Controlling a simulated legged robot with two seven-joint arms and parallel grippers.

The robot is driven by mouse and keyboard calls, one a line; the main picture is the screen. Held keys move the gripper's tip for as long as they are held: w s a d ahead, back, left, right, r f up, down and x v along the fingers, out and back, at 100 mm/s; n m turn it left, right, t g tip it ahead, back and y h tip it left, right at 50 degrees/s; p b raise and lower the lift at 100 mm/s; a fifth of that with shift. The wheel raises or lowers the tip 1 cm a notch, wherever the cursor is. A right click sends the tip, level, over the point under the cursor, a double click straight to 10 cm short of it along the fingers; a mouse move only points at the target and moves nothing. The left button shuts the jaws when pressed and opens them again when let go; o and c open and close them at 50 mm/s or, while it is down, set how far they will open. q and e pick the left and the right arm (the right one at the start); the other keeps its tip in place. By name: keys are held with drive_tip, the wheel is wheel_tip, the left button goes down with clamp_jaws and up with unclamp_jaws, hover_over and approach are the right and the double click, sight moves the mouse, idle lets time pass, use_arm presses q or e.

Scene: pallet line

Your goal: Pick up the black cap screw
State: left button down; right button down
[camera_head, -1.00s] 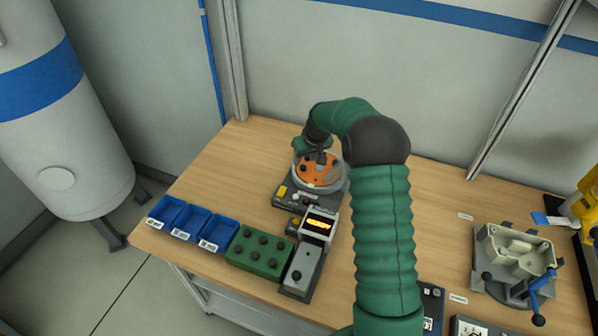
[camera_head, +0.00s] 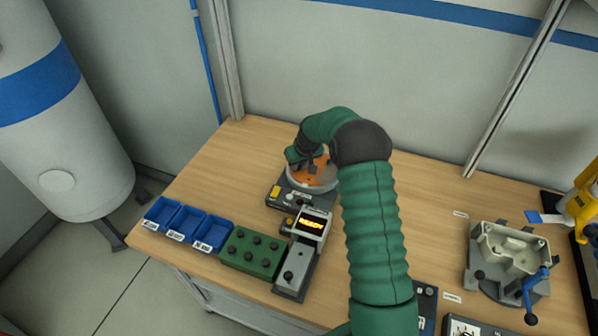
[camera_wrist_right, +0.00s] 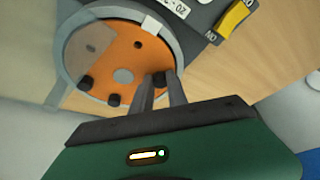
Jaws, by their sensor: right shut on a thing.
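An orange round plate (camera_wrist_right: 118,50) sits in a grey ring-shaped feeder on the bench; part of it also shows in the head view (camera_head: 300,177). Black cap screws stand on the plate, one (camera_wrist_right: 84,82) near its rim and another (camera_wrist_right: 112,99) at its edge. My right gripper (camera_wrist_right: 160,78) is at the plate, shut on a black cap screw (camera_wrist_right: 158,79) between its fingertips. Whether this screw is clear of the plate I cannot tell. In the head view my right gripper (camera_head: 312,168) is over the plate and hides part of it. My left gripper is not in view.
Three blue bins (camera_head: 187,224) and a green block (camera_head: 250,250) with several black knobs stand at the front left. A grey unit with a lit display (camera_head: 311,224) is in front of the feeder. A grey fixture (camera_head: 508,262) with a blue handle stands at right.

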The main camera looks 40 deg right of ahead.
drive_tip(key=shift+a, duration=0.45)
wheel_tip(320, 180, up, 10)
drive_tip(key=b, duration=0.1)
drive_tip(key=shift+d, duration=0.4)
drive_tip(key=shift+a, duration=0.2)
idle(0.3)
